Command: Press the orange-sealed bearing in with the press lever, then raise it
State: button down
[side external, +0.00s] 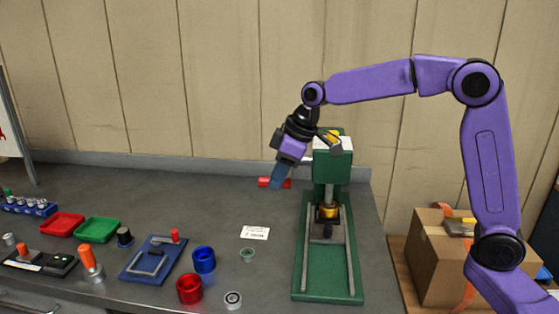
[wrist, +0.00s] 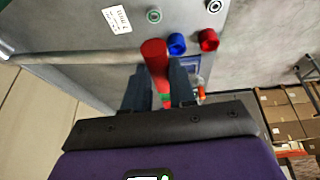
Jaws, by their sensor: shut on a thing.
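The green press (side external: 333,165) stands at the right of the bench on a long green base with rails. My gripper (side external: 276,182) is left of the press head, pointing down, with its fingers at a red cylindrical handle (side external: 266,182). In the wrist view the red handle (wrist: 154,52) runs between the fingers of my gripper (wrist: 160,88), and they are shut on it. The handle appears to be the press lever's grip; its link to the press is hidden. A gold-orange part (side external: 328,211) sits under the ram; I cannot tell whether it is the orange-sealed bearing.
Left of the press stand a blue cup (side external: 204,260), a red cup (side external: 189,289), a grey ring (side external: 233,299) and a small green ring (side external: 247,254). A white card (side external: 255,232) lies nearby. A blue fixture plate (side external: 137,268) and red and green trays are farther left.

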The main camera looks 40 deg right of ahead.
jog(key=shift+s+a+f, duration=0.1)
jog(key=shift+s+f, duration=0.05)
jog(key=shift+f, duration=0.45)
jog(key=shift+s+a+f, duration=0.1)
jog(key=shift+a+f, duration=0.05)
jog(key=shift+f, duration=0.5)
jog(key=shift+s+a+f, duration=0.1)
jog(key=shift+s+f, duration=0.05)
jog(key=shift+f, duration=0.45)
jog(key=c, duration=0.9)
grip_release()
jog(key=shift+w+d+r, duration=0.1)
jog(key=shift+d, duration=0.05)
jog(key=shift+d+r, duration=0.1)
jog(key=shift+r, duration=0.25)
jog(key=v, duration=1.6)
jog(key=shift+s+a+r, duration=0.2)
jog(key=shift+s+r, duration=0.15)
jog(key=shift+s, duration=0.05)
